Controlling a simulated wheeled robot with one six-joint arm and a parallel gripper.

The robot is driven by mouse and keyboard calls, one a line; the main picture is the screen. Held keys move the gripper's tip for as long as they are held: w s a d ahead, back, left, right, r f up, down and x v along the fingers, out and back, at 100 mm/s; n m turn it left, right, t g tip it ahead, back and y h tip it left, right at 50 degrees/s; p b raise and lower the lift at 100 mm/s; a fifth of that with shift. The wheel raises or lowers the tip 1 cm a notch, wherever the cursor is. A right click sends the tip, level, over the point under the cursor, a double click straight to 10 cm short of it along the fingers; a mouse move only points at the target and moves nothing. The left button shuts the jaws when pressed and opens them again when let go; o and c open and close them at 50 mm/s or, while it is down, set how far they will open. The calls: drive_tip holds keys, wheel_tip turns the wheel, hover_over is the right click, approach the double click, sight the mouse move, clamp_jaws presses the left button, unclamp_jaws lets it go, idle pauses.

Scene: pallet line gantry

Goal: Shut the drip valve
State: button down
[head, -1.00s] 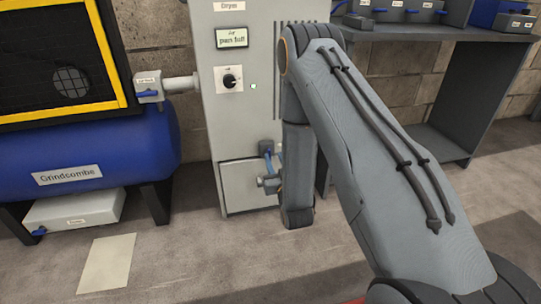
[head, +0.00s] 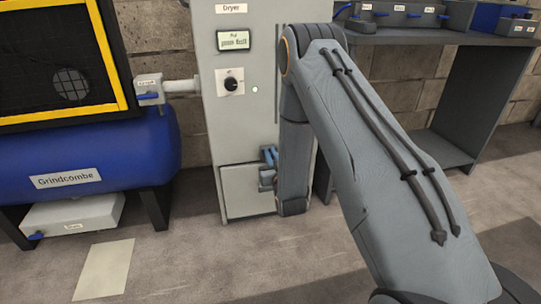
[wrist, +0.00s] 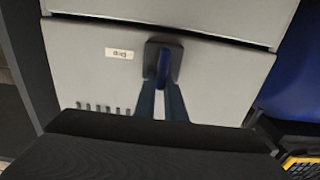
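The drip valve shows in the wrist view as a dark mount with a blue handle (wrist: 163,66) on a pale grey panel, beside a small label reading "drip" (wrist: 120,53) that appears upside down. My gripper (wrist: 162,90) has its two bluish fingers either side of the handle's line, with their tips at the handle. Whether they press on it is not clear. In the head view, small blue and grey parts (head: 269,158) show at the lower right of the dryer (head: 238,130), partly hidden by my arm.
The dryer has a display (head: 233,40) and a dial (head: 231,82). A blue Grindcombe tank (head: 100,150) stands to the left, above a grey box (head: 75,212). A dark bench (head: 450,36) with boxes stands at the right. The floor in front is mostly clear.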

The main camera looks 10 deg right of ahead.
drive_tip(key=shift+a+n+p, duration=0.1)
drive_tip(key=shift+n+p, duration=0.25)
drive_tip(key=shift+n, duration=0.05)
drive_tip(key=shift+a+f+n+p, duration=0.4)
drive_tip(key=shift+n+p, duration=1)
drive_tip(key=shift+n, duration=1.45)
drive_tip(key=shift+a+f+n+p, duration=0.4)
drive_tip(key=shift+n+p, duration=1.05)
drive_tip(key=shift+n, duration=1.45)
drive_tip(key=shift+a+f+n+p, duration=0.4)
drive_tip(key=shift+n+p, duration=1)
drive_tip(key=shift+n, duration=1.45)
drive_tip(key=shift+d+f, duration=0.1)
drive_tip(key=shift+f, duration=0.05)
drive_tip(key=c, duration=1.8)
unclamp_jaws()
drive_tip(key=shift+s+p, duration=0.9)
drive_tip(key=shift+s, duration=3.05)
